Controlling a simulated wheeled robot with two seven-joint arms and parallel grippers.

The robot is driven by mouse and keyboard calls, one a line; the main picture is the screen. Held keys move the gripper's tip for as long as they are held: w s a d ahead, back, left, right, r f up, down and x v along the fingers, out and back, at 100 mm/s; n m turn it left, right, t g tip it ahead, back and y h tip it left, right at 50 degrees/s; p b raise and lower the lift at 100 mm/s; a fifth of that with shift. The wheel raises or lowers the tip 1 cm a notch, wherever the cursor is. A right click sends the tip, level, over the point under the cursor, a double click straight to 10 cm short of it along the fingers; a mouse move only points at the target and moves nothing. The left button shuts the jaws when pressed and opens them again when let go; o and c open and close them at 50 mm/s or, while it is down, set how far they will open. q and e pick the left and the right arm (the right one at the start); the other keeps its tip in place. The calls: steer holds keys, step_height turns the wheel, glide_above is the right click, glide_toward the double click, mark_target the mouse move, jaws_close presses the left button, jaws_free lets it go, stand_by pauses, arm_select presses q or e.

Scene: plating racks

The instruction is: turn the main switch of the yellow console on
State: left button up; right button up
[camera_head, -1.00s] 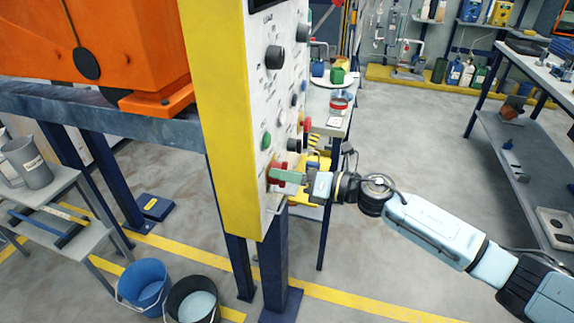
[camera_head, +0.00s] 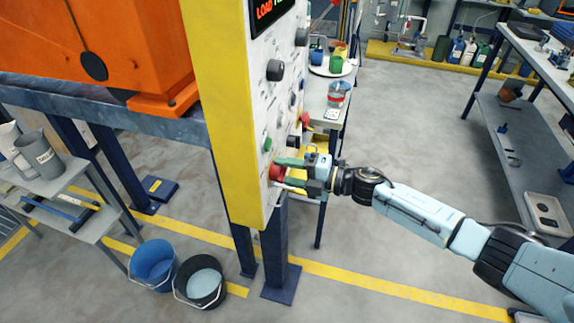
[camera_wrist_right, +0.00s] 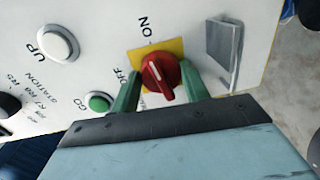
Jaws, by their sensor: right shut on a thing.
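The yellow console (camera_head: 222,110) stands in the middle of the head view, with its white control face turned to the right. Its main switch is a red knob (camera_head: 276,173) low on that face. In the right wrist view the red knob (camera_wrist_right: 160,77) sits on a yellow plate (camera_wrist_right: 142,53), with ON printed above and OFF to its lower left. Its white mark slants up to the left; I cannot tell exactly which label it meets. My right gripper (camera_head: 280,172) is shut on the knob, one green finger on each side. My left gripper is not in view.
A green GO button (camera_wrist_right: 99,102), a white UP button (camera_wrist_right: 58,43) and a grey hasp-like part (camera_wrist_right: 224,48) are near the knob. A blue bucket (camera_head: 153,262) and a black bucket (camera_head: 202,282) stand on the floor. The floor right of the console is open.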

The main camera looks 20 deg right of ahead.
steer(key=shift+m+p, duration=0.45)
steer(key=shift+m, duration=0.55)
steer(key=o, duration=1)
steer(key=v, duration=1.3)
steer(key=shift+d+b, duration=0.25)
steer(key=shift+b, duration=0.05)
steer(key=shift+f, duration=0.1)
